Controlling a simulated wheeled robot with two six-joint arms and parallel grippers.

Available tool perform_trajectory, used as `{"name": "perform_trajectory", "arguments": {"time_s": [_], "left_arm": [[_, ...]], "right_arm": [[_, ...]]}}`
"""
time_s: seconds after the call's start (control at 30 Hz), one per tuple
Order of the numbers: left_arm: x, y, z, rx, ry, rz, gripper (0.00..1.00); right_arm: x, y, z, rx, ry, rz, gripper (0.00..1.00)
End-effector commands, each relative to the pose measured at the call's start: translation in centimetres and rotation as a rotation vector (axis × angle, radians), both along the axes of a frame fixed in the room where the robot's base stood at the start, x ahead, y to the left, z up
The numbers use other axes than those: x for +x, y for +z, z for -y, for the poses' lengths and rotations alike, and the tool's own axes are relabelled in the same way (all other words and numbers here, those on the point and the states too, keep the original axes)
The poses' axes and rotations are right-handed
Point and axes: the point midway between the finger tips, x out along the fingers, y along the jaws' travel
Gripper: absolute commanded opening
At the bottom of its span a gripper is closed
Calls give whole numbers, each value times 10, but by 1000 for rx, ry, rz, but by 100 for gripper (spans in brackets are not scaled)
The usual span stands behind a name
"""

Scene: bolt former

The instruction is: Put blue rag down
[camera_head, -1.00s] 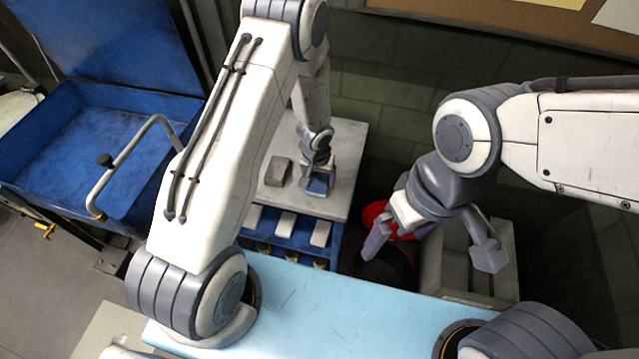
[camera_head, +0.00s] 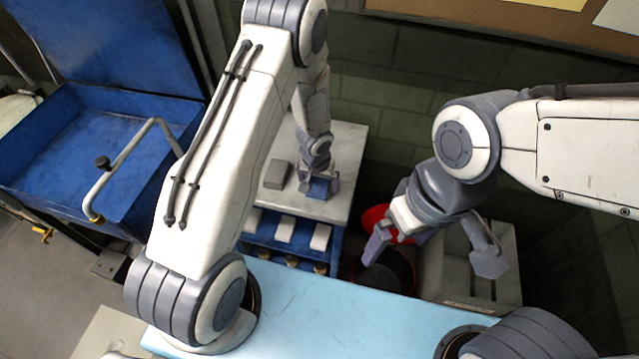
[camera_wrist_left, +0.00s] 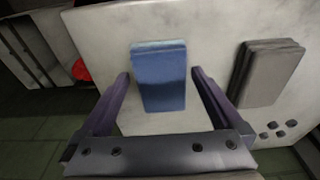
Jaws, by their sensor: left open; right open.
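The blue rag (camera_wrist_left: 161,80) is a folded rectangular block lying on the pale grey top of a cabinet (camera_wrist_left: 215,25). It also shows in the head view (camera_head: 319,187), partly hidden by the gripper. My left gripper (camera_head: 318,190) is open over the rag. In the left wrist view its two fingers (camera_wrist_left: 160,92) stand on either side of the rag, with a gap on both sides. My right gripper (camera_head: 432,250) is open and empty in the air, above a dark round bin and a grey crate.
A grey folded rag (camera_head: 277,174) lies left of the blue one. A red lid (camera_head: 377,217) and dark bin (camera_head: 395,268) stand right of the cabinet, beside a grey crate (camera_head: 462,262). A blue tray (camera_head: 90,150) is at the left. The cabinet top's front right is clear.

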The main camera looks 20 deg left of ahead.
Motion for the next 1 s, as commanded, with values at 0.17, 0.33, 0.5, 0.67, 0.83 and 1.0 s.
{"name": "perform_trajectory", "arguments": {"time_s": [0.17, 0.33, 0.5, 0.67, 0.83, 1.0], "left_arm": [[-4, 41, 0, 0, 1, 2, 100], [-10, 79, 0, 0, 0, 1, 100], [-15, 105, 0, 0, 0, 1, 100], [-17, 117, 0, 0, 1, 1, 100], [-18, 119, 0, 0, -1, 0, 100], [-18, 118, 0, 0, -1, 0, 100]], "right_arm": [[0, 29, 0, 0, 0, 0, 100], [0, 53, 0, 0, 4, 0, 100], [0, 67, 0, 0, 7, 1, 100], [0, 71, 0, 0, 8, 1, 100], [0, 72, 0, 0, 9, 1, 100], [0, 71, 0, 0, 9, 1, 100]]}}
